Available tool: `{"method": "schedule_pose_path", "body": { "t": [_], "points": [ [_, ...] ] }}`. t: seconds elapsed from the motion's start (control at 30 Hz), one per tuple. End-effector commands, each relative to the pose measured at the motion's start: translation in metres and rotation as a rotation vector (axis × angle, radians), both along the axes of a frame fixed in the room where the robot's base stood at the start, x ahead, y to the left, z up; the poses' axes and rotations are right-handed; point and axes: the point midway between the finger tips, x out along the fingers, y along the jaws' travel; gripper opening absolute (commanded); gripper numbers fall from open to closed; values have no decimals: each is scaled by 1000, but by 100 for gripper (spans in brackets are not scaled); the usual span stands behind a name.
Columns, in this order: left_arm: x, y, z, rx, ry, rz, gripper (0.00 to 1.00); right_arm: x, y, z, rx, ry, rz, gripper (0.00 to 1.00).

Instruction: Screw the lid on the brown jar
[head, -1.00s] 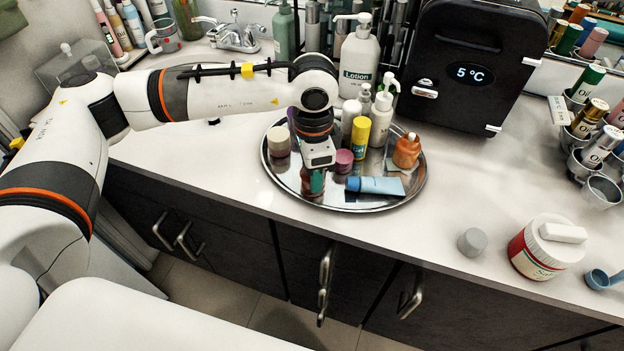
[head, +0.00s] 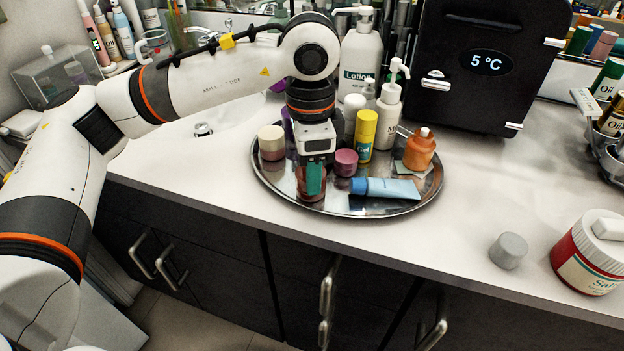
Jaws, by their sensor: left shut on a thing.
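My left gripper (head: 315,172) points down over the round metal tray (head: 386,207), at its front left. It is shut on a small reddish-brown jar (head: 309,192) that stands on the tray. A teal finger pad covers part of the jar, and the gripper hides its top, so I cannot tell whether a lid is on it. A small grey round piece (head: 508,251), possibly a lid, sits on the counter to the right of the tray. My right gripper is not in view.
Close by on the tray are a cream-topped jar (head: 271,142), a purple pot (head: 346,162), a yellow bottle (head: 366,135), a blue tube (head: 386,188) and an orange bottle (head: 420,149). A red-and-white jar (head: 590,257) stands far right. The counter between is clear.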

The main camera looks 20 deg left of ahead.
Motion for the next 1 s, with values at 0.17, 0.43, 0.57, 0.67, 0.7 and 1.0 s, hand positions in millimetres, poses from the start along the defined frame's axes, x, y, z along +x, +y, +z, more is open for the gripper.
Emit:
{"method": "schedule_pose_path", "body": {
  "t": [0.17,0.43,0.57,0.67,0.7,1.0],
  "points": [
    [-2,0,-1,2,2,-7,17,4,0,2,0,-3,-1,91],
    [-2,0,-1,3,4,-7,17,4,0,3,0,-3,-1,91],
    [-2,0,-1,3,4,-7,17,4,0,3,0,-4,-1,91],
    [-1,0,-1,3,4,-7,17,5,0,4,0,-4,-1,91],
    [-1,0,-1,3,4,-7,17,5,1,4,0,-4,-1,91],
    [-1,0,-1,2,2,-6,69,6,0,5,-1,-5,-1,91]
  ]
}}
